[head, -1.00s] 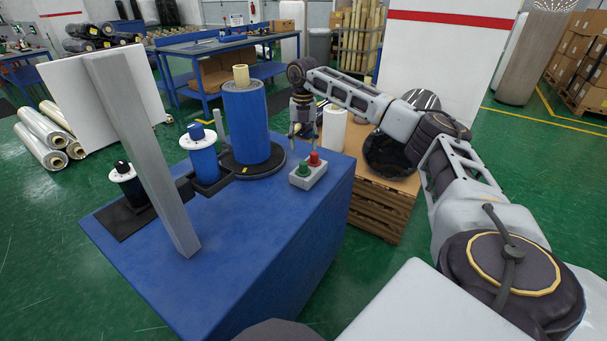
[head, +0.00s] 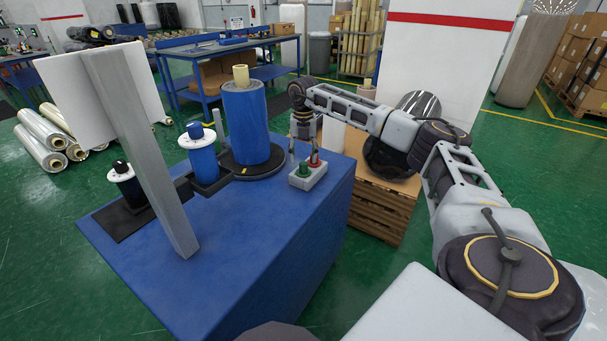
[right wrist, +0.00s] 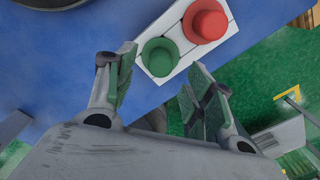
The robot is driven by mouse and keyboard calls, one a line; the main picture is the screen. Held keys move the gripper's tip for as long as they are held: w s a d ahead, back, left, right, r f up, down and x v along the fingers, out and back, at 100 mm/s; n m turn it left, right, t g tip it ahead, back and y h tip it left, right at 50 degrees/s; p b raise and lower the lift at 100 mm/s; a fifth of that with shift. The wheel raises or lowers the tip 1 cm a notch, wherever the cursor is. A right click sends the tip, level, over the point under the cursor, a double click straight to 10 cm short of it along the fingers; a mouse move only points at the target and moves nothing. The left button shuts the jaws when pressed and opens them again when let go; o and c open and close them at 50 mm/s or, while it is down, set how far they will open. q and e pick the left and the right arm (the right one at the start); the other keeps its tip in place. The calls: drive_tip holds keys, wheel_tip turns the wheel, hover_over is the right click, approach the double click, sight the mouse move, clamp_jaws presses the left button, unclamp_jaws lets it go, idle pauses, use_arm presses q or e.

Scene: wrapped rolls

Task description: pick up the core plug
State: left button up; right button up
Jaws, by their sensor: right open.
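I cannot tell for sure which thing is the core plug. A tan cylinder end (head: 241,75) sticks up from the top of the tall blue wrapped roll (head: 246,125). My right gripper (head: 304,156) points down over the control box, to the right of the blue roll, and is open and empty. In the right wrist view its fingers (right wrist: 165,62) are spread, with the green button (right wrist: 160,57) just beyond them. My left gripper is not in view.
The control box (head: 308,180) with green and red buttons sits on the blue machine top (head: 235,215). A grey post (head: 145,150) and small spools (head: 202,155) stand at left. A wooden pallet (head: 378,212) stands at right. The front of the blue top is clear.

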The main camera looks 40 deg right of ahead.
sight(304, 163)
drive_tip(key=shift+d+f+b, duration=0.1)
drive_tip(key=shift+f+b, duration=0.4)
drive_tip(key=shift+f, duration=1.6)
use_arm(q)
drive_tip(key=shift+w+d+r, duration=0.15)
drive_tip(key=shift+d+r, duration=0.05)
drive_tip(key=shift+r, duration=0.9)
use_arm(e)
drive_tip(key=shift+c, duration=0.3)
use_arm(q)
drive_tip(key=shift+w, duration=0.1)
use_arm(e)
drive_tip(key=c, duration=1)
